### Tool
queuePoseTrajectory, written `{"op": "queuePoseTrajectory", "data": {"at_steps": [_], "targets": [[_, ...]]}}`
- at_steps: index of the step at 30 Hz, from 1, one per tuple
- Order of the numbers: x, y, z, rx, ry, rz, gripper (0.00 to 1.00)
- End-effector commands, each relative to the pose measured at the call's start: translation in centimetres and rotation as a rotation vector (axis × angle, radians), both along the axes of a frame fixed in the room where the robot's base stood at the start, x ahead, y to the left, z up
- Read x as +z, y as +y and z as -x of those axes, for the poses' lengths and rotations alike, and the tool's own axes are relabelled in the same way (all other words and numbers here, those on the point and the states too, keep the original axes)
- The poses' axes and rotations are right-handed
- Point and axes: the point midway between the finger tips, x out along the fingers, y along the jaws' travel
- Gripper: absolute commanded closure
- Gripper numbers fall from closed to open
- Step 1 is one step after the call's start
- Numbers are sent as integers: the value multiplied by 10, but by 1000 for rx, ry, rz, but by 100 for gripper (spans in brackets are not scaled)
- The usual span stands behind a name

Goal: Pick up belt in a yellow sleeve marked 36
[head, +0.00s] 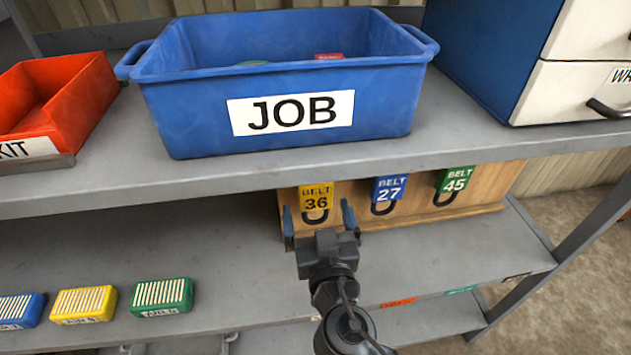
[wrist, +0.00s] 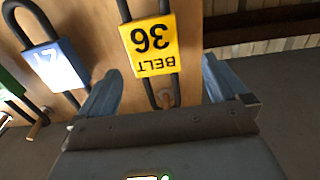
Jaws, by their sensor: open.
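The belt in a yellow sleeve marked 36 (head: 316,198) hangs on a wooden board (head: 430,207) under the upper shelf. In the wrist view the yellow sleeve (wrist: 149,45) shows upside down, with its black loop above and below and a round peg end by the lower part. My gripper (head: 319,215) is open and empty, its blue-grey fingers on either side of the yellow-sleeved belt as seen from the head. In the wrist view the sleeve lies beyond the gap between the fingertips (wrist: 160,80). I cannot tell whether the fingers touch the belt.
A blue-sleeved belt 27 (head: 389,188) and a green-sleeved belt 45 (head: 455,180) hang to the right. A blue JOB bin (head: 385,105) and a red KIT tray (head: 50,95) stand on the shelf above. Small coloured boxes (head: 160,297) sit lower left.

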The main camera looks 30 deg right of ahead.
Motion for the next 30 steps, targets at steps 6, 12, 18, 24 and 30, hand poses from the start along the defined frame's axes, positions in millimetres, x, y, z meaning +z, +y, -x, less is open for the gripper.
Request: {"op": "queuePoseTrajectory", "data": {"at_steps": [6, 12, 18, 24, 30], "targets": [[1, -9, -21, 0, 1, 1, 0], [-1, -23, -46, 0, 1, 0, 0], [-4, -27, -60, 1, 2, 0, 0], [-4, -27, -61, 1, 2, -1, 0], [-4, -27, -61, 1, 2, -1, 18]]}}
